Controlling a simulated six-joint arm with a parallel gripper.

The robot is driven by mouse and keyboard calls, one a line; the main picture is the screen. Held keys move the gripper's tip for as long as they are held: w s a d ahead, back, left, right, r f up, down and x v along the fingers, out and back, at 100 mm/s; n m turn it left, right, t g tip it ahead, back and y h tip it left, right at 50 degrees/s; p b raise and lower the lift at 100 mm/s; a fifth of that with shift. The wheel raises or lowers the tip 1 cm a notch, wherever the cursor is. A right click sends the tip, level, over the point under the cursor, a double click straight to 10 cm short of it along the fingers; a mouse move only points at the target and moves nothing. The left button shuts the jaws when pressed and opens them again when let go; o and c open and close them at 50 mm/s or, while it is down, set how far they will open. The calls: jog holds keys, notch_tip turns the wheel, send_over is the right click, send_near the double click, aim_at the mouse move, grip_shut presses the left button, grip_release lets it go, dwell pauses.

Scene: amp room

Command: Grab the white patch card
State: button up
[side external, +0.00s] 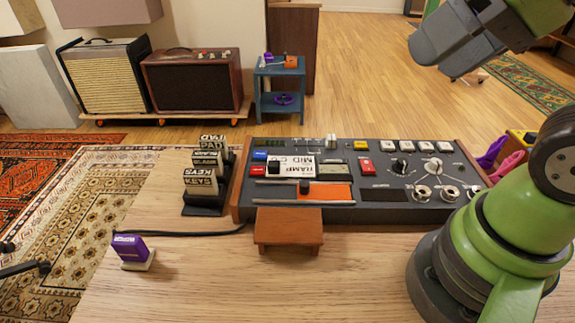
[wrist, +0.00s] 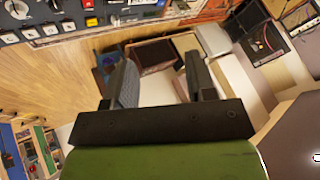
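A white card with black lettering that seems to read "CHAMP MID" (side external: 305,165) lies on the left part of the dark console (side external: 382,195). A black knob covers part of it. Cream-labelled cards reading "KEYS" and "PAD" (side external: 203,177) stand in a black stepped rack left of the console. My gripper (side external: 428,48) is high at the upper right in the side view, well above the console and apart from the cards. In the wrist view my gripper (wrist: 160,65) has its two fingers spread with nothing between them. I cannot make out the white card there.
A purple-topped block (side external: 130,250) stands on the wooden table at the left, near a black cable. Bare tabletop (side external: 215,280) lies in front. Amplifiers (side external: 187,83) stand behind.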

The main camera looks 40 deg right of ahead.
jog(key=n+g+h, duration=0.2)
jog(key=n+g, duration=0.5)
jog(key=n, duration=0.6)
send_over(275, 163)
jog(key=f, duration=1.9)
jog(key=shift+s+d+f, duration=0.1)
jog(key=shift+s+f, duration=0.2)
jog(key=f, duration=0.5)
jog(key=shift+w+f, duration=0.3)
jog(key=shift+f, duration=0.05)
jog(key=shift+c, duration=0.2)
grip_shut()
